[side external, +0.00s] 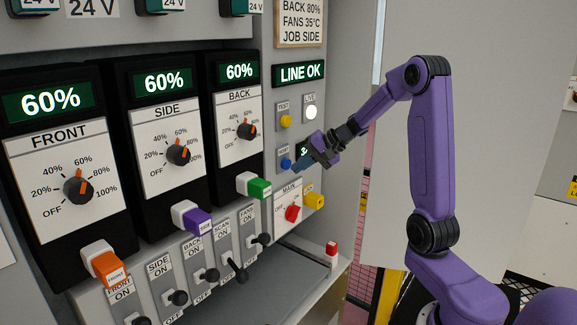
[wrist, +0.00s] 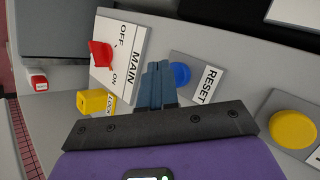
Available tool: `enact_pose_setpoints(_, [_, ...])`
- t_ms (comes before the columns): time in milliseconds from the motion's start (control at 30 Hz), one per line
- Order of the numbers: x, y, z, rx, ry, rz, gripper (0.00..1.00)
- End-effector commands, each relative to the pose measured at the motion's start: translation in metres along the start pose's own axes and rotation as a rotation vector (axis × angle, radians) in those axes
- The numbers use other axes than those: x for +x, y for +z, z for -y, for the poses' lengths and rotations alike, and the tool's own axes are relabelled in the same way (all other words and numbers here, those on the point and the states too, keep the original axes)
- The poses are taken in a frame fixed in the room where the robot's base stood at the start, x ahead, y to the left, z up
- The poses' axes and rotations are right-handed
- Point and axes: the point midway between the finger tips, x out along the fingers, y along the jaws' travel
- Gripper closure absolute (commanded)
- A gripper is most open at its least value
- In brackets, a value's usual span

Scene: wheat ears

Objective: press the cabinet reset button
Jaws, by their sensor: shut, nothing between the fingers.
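The blue reset button (side external: 286,164) sits on the cabinet's right panel, below the yellow test button (side external: 286,121). In the wrist view the blue button (wrist: 180,74) sits on a grey plate (wrist: 205,78) labelled RESET. My gripper (side external: 297,168) is shut and empty, its fingertips close to the blue button. In the wrist view the shut fingers (wrist: 157,70) appear just to the left of the button and cover part of its plate's edge. I cannot tell whether they touch the panel.
The red MAIN knob (side external: 293,213) and yellow lock (side external: 315,201) are just below my gripper. The LINE OK display (side external: 299,74) and lit white lamp (side external: 311,112) are above. Three dimmer modules with black knobs (side external: 178,155) stand left. Toggle switches (side external: 236,268) line the lower panel.

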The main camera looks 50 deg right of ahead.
Motion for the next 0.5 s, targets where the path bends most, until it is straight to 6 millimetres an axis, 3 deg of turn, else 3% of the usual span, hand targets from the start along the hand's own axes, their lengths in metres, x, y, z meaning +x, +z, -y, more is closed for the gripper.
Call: enact_pose_setpoints(500, [-0.0083,0.0052,-0.0063,0.002,0.001,-0.001,1.0])
